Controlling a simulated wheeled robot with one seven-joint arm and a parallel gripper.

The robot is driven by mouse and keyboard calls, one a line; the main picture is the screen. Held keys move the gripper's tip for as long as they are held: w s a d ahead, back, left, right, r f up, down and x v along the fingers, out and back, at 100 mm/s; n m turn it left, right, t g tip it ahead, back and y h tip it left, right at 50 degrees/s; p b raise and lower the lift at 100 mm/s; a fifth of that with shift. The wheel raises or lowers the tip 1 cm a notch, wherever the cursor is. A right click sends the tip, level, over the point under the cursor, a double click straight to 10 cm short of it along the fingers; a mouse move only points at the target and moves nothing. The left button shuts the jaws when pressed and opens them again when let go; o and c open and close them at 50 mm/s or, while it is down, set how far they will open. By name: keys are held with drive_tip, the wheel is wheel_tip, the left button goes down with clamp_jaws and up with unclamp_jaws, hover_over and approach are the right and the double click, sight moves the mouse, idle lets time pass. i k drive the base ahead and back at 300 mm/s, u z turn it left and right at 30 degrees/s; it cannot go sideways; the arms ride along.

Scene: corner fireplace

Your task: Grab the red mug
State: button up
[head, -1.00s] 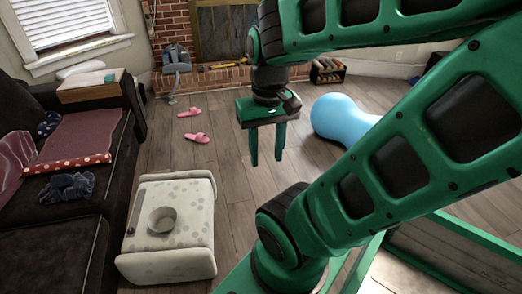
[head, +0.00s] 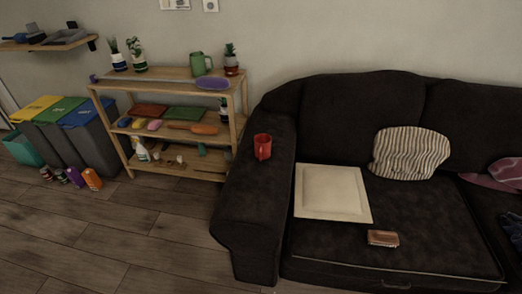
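The red mug (head: 262,147) stands upright on the left armrest of the dark sofa (head: 255,200) in the head view. It appears near the middle of the picture, and nothing covers it. My gripper and arm do not show in the current head view.
A cream square panel (head: 332,193), a brown box-like item (head: 382,238) and a striped cushion (head: 411,152) lie on the sofa. A wooden shelf (head: 170,75) with a green pitcher (head: 201,63) stands left of it, beside several bins (head: 90,128). Floor (head: 150,230) before the shelf is clear.

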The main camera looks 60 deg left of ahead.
sight(262, 141)
drive_tip(key=z, duration=0.1)
drive_tip(key=i, duration=0.25)
drive_tip(key=u, duration=2.25)
drive_tip(key=i, duration=0.5)
drive_tip(key=z, duration=0.05)
drive_tip(key=k, duration=0.6)
drive_tip(key=z, duration=0.35)
drive_tip(key=i, duration=0.45)
drive_tip(key=z, duration=0.35)
